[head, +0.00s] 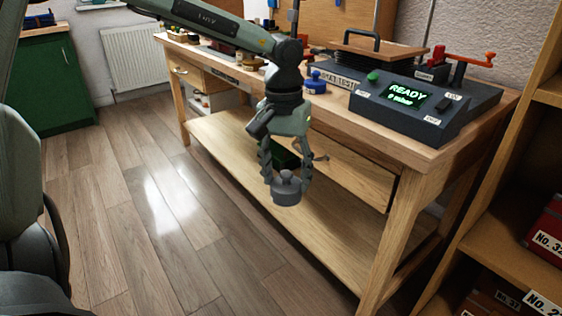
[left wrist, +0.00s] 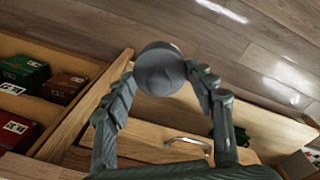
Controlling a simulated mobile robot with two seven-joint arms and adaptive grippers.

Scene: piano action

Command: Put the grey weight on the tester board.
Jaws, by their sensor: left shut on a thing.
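The grey weight (head: 287,192), a round body with a small knob on top, hangs in my left gripper (head: 286,176), which is shut on it. They are in front of the workbench, lower than its top, clear of the floor. In the left wrist view the weight (left wrist: 160,70) shows between the two fingertips of the left gripper (left wrist: 163,78). The tester (head: 440,105) is a dark grey unit on the right of the bench, its screen reading READY. A flat wooden board (head: 385,50) lies at its back. My right gripper is not in view.
The workbench (head: 440,156) has a front drawer (head: 350,183) and a low shelf (head: 240,155). A blue weight (head: 316,84) stands left of the tester. A red lever (head: 470,60) rises behind the screen. A shelf with boxes (head: 545,235) is at the right. Open floor lies left.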

